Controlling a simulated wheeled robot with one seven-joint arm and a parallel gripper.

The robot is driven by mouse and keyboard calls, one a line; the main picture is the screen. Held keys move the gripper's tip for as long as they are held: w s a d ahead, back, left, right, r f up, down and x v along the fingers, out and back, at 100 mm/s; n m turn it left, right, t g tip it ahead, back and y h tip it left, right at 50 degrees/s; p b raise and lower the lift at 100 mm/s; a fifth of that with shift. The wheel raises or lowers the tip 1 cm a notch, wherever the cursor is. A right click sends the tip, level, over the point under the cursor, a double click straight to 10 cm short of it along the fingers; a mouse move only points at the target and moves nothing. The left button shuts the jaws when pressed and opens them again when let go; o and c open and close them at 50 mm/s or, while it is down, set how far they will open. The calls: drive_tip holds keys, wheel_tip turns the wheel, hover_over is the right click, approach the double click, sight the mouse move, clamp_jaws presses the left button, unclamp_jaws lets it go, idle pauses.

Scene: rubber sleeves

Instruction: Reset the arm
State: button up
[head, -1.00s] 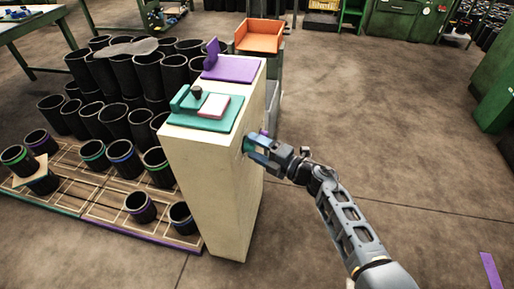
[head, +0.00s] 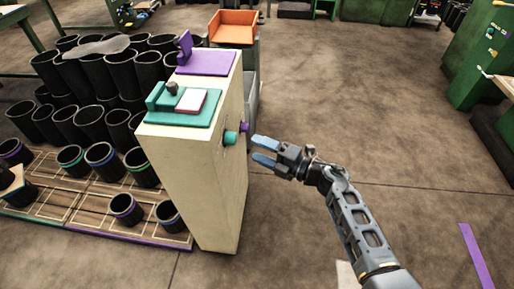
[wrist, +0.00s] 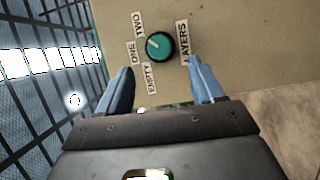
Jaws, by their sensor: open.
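My gripper (head: 262,150) is open and empty, its two blue fingers apart, to the right of the cream cabinet. In the wrist view my gripper (wrist: 162,88) points at a teal knob (wrist: 160,46) on the cabinet's side, with a clear gap to it. Labels around the knob read EMPTY, ONE, TWO and LAYERS. The knob's white mark points toward the upper left, between ONE and TWO. In the head view the teal knob (head: 231,138) and a purple knob (head: 244,127) stick out from the cabinet (head: 200,190). My arm reaches in from the lower right.
The cabinet top carries a teal plate (head: 165,117) and a purple plate (head: 208,63). Black rubber sleeves (head: 100,75) crowd the left, some on a gridded pallet (head: 90,215). An orange tray (head: 233,27) stands behind. The floor right of the cabinet is mostly clear.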

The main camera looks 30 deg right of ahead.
idle(0.3)
drive_tip(key=s+a+r+m+t+h, duration=0.25)
drive_tip(key=s+m, duration=0.25)
drive_tip(key=s, duration=0.5)
drive_tip(key=s+a+r+m+t+h, duration=0.1)
drive_tip(key=s+a+m+h, duration=0.15)
drive_tip(key=s+m, duration=0.5)
drive_tip(key=s+r+m+g+h, duration=0.1)
drive_tip(key=s+r+m, duration=0.3)
drive_tip(key=s, duration=0.4)
drive_tip(key=s+r+m+g+h, duration=0.1)
drive_tip(key=s+r+m, duration=0.2)
drive_tip(key=s, duration=0.6)
drive_tip(key=s+d+r+m+g+h, duration=0.1)
drive_tip(key=s+r+m, duration=0.3)
drive_tip(key=s, duration=0.4)
drive_tip(key=shift+s+r+m+g+h, duration=0.2)
drive_tip(key=shift+r+m+g+h, duration=0.15)
drive_tip(key=shift+r+g+h, duration=0.35)
drive_tip(key=shift+d, duration=0.1)
